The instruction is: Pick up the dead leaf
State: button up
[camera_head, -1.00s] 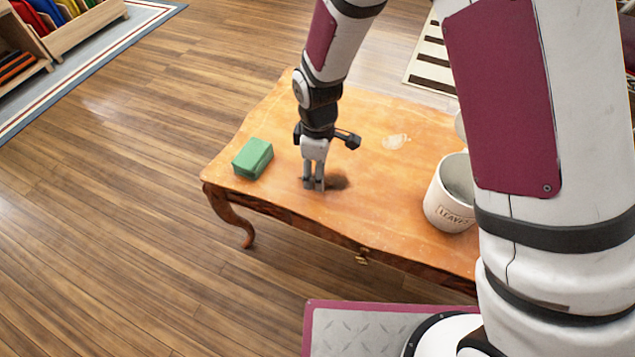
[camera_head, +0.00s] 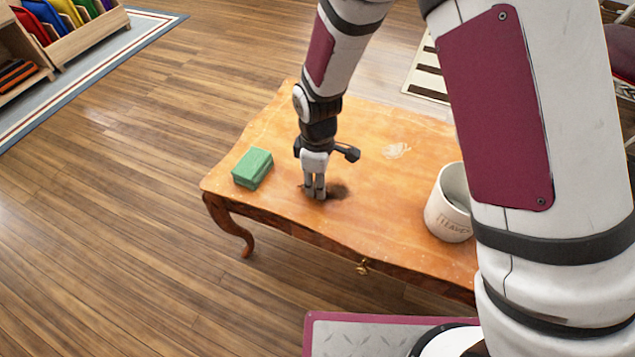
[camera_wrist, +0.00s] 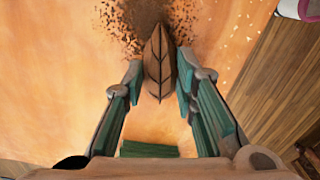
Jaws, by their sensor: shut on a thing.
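The dead leaf (camera_wrist: 159,62) is brown and pointed, with a dark midrib. In the wrist view it lies between the two fingertips of my gripper (camera_wrist: 160,82), which are closed on its sides. In the head view my gripper (camera_head: 315,190) points straight down at the tabletop, and the leaf is too small and hidden there to make out. I cannot tell whether the leaf touches the table.
The wooden table (camera_head: 290,215) carries a green block (camera_head: 252,168) to the left of my gripper and a white lettered pot (camera_head: 447,215) to the right. Dark crumbs of soil (camera_wrist: 150,18) lie beside the leaf. A pale mark (camera_head: 397,151) is behind.

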jog(key=shift+r, duration=0.45)
jog(key=r+p, duration=0.1)
jog(key=s+r+p, duration=0.1)
jog(key=shift+d+r, duration=0.1)
jog(key=shift+r, duration=0.2)
jog(key=s+d+r+p, duration=0.1)
jog(key=s+d, duration=0.3)
jog(key=s, duration=1)
jog(key=shift+s+p, duration=0.25)
jog(key=shift+p, duration=0.6)
